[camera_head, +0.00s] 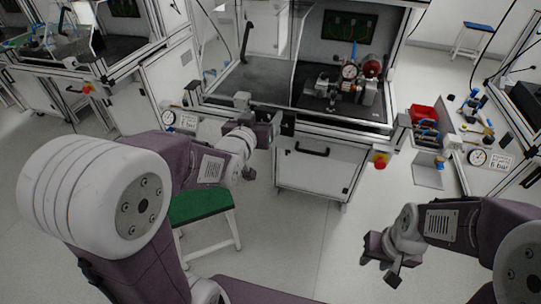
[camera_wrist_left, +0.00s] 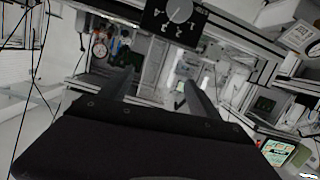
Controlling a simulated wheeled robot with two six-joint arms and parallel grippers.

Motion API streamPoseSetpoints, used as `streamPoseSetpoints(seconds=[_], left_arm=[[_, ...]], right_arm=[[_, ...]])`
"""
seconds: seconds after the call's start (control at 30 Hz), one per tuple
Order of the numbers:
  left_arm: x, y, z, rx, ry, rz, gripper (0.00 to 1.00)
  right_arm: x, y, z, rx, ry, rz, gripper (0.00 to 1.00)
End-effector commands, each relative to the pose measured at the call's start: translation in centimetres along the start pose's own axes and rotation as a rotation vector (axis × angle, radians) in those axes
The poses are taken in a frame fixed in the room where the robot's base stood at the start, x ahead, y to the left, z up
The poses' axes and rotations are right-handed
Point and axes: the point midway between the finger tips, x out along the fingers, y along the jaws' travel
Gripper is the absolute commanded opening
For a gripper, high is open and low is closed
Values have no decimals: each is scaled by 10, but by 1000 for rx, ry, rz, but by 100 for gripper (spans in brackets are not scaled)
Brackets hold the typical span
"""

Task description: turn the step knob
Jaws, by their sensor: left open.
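The step knob (camera_wrist_left: 179,11) is a round grey dial on a black box (camera_wrist_left: 153,20) with white numbers 1 to 4 around it. It shows at the top edge of the left wrist view, ahead of and above my left fingertips in the picture, apart from them. Which number it points to is too small to tell. My left gripper (camera_wrist_left: 158,80) is open and empty. In the head view my left gripper (camera_head: 276,130) is at the front edge of the middle bench and hides the knob's face. My right gripper (camera_head: 380,270) hangs open and empty over the floor at lower right.
The middle bench has a glass-sided enclosure with a test fixture (camera_head: 350,82) inside. A red emergency button (camera_head: 380,161) sits at its front right. A green stool (camera_head: 200,205) stands below my left arm. A pressure gauge (camera_head: 477,157) and red bin (camera_head: 422,113) are at right.

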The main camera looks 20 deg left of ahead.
Motion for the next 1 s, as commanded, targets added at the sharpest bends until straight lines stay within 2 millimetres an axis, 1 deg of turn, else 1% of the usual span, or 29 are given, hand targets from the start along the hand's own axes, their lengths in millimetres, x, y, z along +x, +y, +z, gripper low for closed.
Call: streamPoseSetpoints(seconds=[0.03,0.07,0.1,0.17,0.2,0.3,0.33,0.4,0.47,0.63,0.7,0.77,1.0], left_arm=[[12,-4,38,0,67,8,72],[16,-5,45,0,105,13,72],[19,-6,55,0,150,19,72],[24,-8,73,3,194,24,72],[28,-9,87,4,207,25,72],[34,-14,117,5,218,24,72],[36,-15,124,5,219,23,72],[38,-16,134,5,221,21,72],[39,-17,139,5,221,21,72],[38,-17,137,5,219,20,72],[42,-17,136,5,219,20,72],[49,-17,136,5,217,20,72],[98,-16,127,5,217,20,72]], right_arm=[[59,1,6,0,0,0,36],[77,2,8,0,-1,0,36],[100,2,11,0,-1,0,36],[132,3,14,0,-1,0,36],[150,3,16,0,-1,0,36],[187,4,20,0,-1,0,36],[194,4,20,0,-1,0,36],[206,4,22,0,0,0,36],[211,4,22,0,0,0,36],[208,4,22,0,0,0,36],[209,4,22,0,0,0,36],[211,4,22,0,0,0,36],[223,4,23,0,0,0,36]])
